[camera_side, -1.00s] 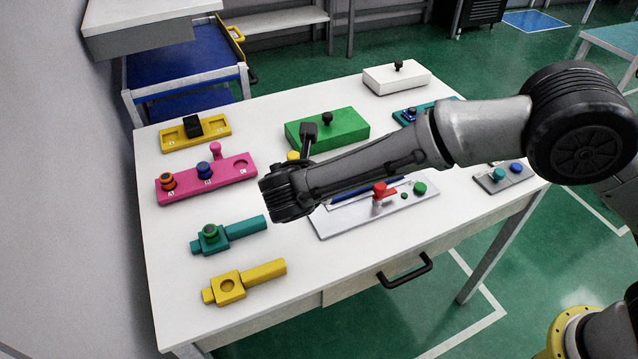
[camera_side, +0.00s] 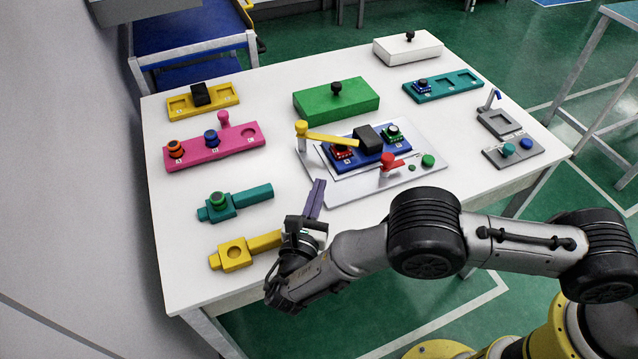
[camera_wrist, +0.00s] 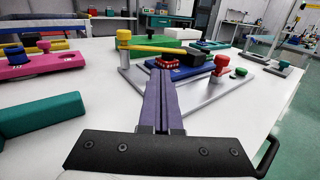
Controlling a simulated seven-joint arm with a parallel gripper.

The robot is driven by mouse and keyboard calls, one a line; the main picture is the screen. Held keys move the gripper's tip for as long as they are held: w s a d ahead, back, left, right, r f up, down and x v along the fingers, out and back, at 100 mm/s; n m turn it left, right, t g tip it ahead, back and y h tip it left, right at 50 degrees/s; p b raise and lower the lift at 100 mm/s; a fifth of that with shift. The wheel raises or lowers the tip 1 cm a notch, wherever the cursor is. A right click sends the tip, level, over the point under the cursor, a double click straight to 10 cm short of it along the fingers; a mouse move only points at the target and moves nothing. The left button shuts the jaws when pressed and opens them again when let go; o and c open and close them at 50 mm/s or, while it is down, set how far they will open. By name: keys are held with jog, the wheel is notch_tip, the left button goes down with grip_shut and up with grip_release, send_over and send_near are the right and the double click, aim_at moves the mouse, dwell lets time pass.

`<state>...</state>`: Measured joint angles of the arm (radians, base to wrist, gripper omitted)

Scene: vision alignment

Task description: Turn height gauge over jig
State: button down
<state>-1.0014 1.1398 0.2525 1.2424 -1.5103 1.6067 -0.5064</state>
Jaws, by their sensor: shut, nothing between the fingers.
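The jig is a light grey plate (camera_side: 335,190) at the middle of the table, carrying a blue tray (camera_side: 369,158). The yellow bar (camera_side: 335,138), which looks like the height gauge, swings from a post with a yellow knob (camera_side: 302,128) at the plate's left corner. The bar points right, over the back left part of the tray; it also shows in the wrist view (camera_wrist: 155,49). My gripper (camera_side: 319,184) has purple fingers pressed together. It is empty, in front of the plate's left part and apart from the bar. In the wrist view its fingertips (camera_wrist: 161,73) point towards the tray.
A red-knobbed clamp (camera_side: 388,160) and a green button (camera_side: 428,160) are at the plate's front right. A teal fixture (camera_side: 245,200) and a yellow fixture (camera_side: 235,255) lie left of my gripper. A green box (camera_side: 337,101) and pink tray (camera_side: 225,145) stand behind.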

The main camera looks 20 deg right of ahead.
aim_at(333, 142)
jog(key=x, duration=1.1)
jog(key=shift+w+d, duration=0.15)
jog(key=shift+w, duration=0.05)
